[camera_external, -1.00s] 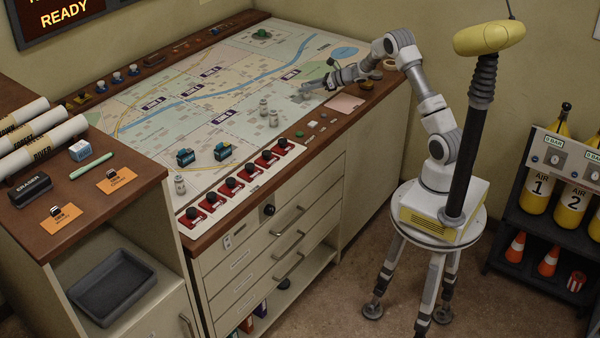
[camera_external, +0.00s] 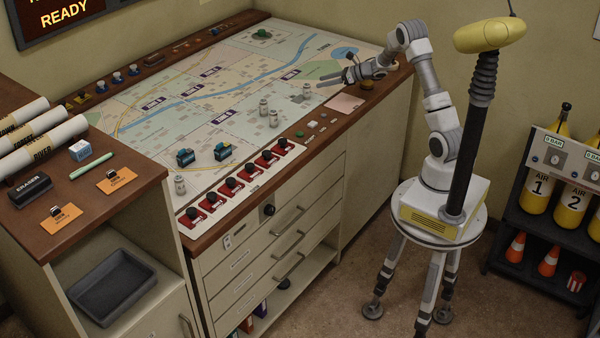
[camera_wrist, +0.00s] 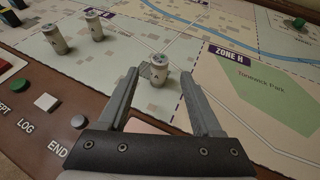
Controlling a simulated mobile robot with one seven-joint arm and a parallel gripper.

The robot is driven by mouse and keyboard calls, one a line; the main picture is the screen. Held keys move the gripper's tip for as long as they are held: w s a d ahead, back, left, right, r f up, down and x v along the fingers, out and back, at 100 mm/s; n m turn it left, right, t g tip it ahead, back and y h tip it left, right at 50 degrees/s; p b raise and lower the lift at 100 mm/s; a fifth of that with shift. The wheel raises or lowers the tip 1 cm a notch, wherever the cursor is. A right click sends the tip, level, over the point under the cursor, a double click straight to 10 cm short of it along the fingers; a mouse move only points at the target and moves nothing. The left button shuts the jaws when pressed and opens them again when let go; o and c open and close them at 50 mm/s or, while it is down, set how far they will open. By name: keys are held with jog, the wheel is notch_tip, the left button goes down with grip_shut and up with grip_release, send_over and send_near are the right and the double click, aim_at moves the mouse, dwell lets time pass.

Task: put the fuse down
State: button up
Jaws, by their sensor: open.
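A small pale canister-shaped fuse (camera_wrist: 158,71) stands upright on the map, beside a grey square, in the wrist view. It also shows in the external view (camera_external: 307,89), small and just left of my fingertips. My gripper (camera_wrist: 158,76) is open, with one finger to each side of the fuse in the wrist view. In the external view my gripper (camera_external: 331,79) is above the map's right part, back from the fuse and apart from it. Nothing is held.
Two similar canisters (camera_external: 263,106) (camera_external: 273,118) stand on the map to the left, and another (camera_external: 180,184) at its near corner. A green button (camera_wrist: 45,102) and a white button (camera_wrist: 24,124) sit on the wooden rim. Map area around the fuse is clear.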

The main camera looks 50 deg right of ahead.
jog(key=s+a+r+m+h, duration=0.1)
jog(key=s+r+m+h, duration=0.3)
jog(key=r+m, duration=0.55)
jog(key=s+a+r+m+h, duration=0.1)
jog(key=s+r+m+h, duration=0.35)
jog(key=r+m, duration=0.5)
jog(key=s+a+f+m+g+y, duration=0.1)
jog(key=s+a+f+m+g, duration=0.1)
jog(key=s+a+m, duration=0.6)
jog(key=s+a+f+m+g+y, duration=0.1)
jog(key=s+a+f+m+g, duration=0.25)
jog(key=s+m, duration=0.45)
jog(key=s+a+f+m+g+y, duration=0.15)
jog(key=s+a+m, duration=0.4)
jog(key=s, duration=0.55)
notch_tip(320, 180, up, 10)
jog(key=p, duration=0.9)
jog(key=shift+s+a+f+p, duration=0.2)
jog(key=shift+s+p, duration=0.1)
jog(key=shift+p, duration=0.1)
